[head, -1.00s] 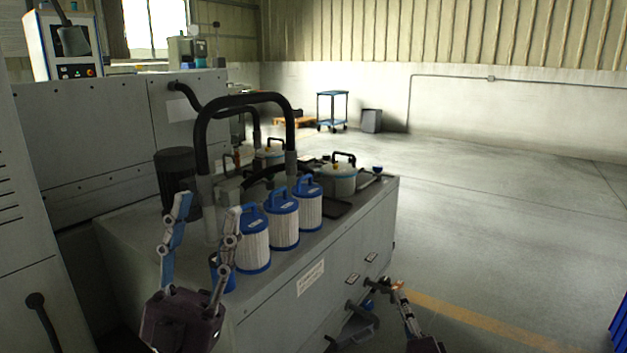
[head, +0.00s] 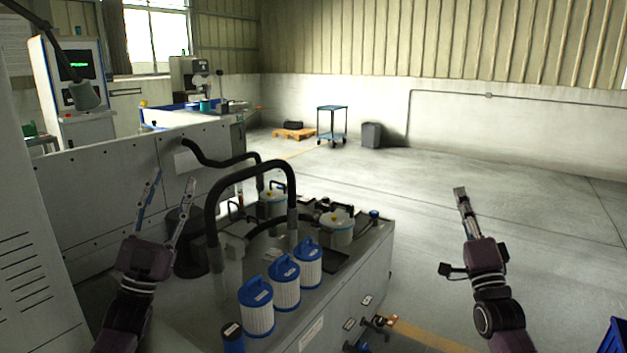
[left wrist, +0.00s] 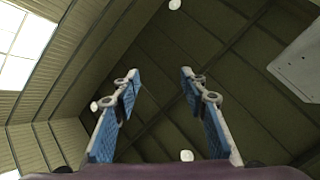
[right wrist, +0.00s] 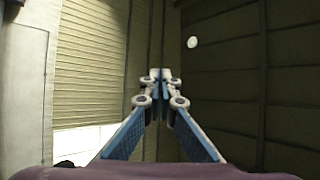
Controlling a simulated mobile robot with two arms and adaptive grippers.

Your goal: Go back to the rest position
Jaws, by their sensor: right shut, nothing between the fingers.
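My left gripper (head: 168,204) points up in the head view, in front of the grey machine panel at the left. Its two fingers stand apart with nothing between them, and the left wrist view shows the gap between the fingertips (left wrist: 161,75) against the roof. My right gripper (head: 460,192) points up over the open floor, to the right of the filter cabinet. Its fingers are together and empty, and the right wrist view shows the tips meeting (right wrist: 160,74). Neither gripper touches anything that I can see.
A grey cabinet (head: 345,268) carries several blue-and-white filter cartridges, with the nearest row including one filter (head: 257,312), and a black hose (head: 250,166). A blue trolley (head: 332,124) and a grey bin (head: 372,135) stand far back.

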